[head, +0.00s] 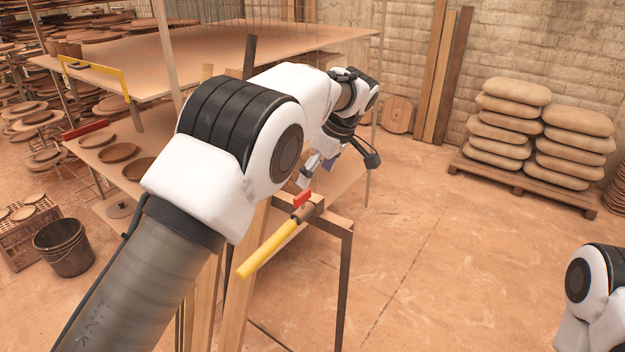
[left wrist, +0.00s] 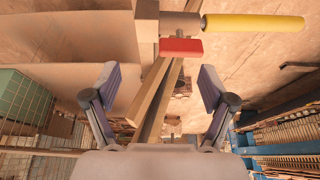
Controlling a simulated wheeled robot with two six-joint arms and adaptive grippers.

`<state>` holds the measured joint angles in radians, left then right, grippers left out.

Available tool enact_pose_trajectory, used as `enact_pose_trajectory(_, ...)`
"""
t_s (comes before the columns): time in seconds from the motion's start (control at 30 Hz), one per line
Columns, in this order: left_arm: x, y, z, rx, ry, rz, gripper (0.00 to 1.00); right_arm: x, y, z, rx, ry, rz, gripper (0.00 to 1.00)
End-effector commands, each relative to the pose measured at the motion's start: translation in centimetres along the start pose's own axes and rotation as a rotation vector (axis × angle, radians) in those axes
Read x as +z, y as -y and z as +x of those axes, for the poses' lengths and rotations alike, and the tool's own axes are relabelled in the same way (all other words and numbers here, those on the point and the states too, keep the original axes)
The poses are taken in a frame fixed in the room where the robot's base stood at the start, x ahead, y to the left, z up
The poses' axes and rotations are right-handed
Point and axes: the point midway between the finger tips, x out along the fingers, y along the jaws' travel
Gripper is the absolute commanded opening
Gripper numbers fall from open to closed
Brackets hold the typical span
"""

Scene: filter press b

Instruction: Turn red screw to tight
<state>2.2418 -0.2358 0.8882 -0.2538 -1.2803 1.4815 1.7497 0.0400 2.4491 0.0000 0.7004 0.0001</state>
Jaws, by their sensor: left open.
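The red screw (head: 302,200) is a small red bar on the brown end of the press frame. In the left wrist view the red screw (left wrist: 181,47) lies crosswise just beyond the fingertips, near the middle. A yellow handle (head: 267,250) sticks out beside it; it also shows in the left wrist view (left wrist: 253,23). My left gripper (head: 312,168) is close above and behind the red screw. In the left wrist view its fingers (left wrist: 158,72) are spread wide with nothing between them. My right gripper is out of view; only part of my right arm shows at the lower right.
A dark bucket (head: 62,246) stands at the left. Stacked sacks (head: 510,105) sit on a pallet. The floor at right is clear.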

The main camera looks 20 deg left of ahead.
Motion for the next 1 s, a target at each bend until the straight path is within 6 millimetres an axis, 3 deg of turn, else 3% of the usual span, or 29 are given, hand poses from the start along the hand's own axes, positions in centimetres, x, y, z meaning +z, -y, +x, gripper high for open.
enact_pose_trajectory(0.3,-0.1,-0.4,5.8,-0.006,0.003,0.003,0.83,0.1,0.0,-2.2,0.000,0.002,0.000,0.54)
enact_pose_trajectory(0.57,0.0,-0.4,6.5,-0.005,0.002,0.003,0.83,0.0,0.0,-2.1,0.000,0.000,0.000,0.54)
enact_pose_trajectory(0.6,0.0,-0.4,6.5,-0.004,0.002,0.003,0.80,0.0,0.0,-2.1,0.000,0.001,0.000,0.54)
enact_pose_trajectory(0.77,0.0,-0.4,6.5,-0.004,0.002,0.003,0.23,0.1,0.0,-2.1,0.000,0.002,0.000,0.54)
enact_pose_trajectory(1.0,0.0,-0.3,6.5,-0.005,0.002,0.005,0.23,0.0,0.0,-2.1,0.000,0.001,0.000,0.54)
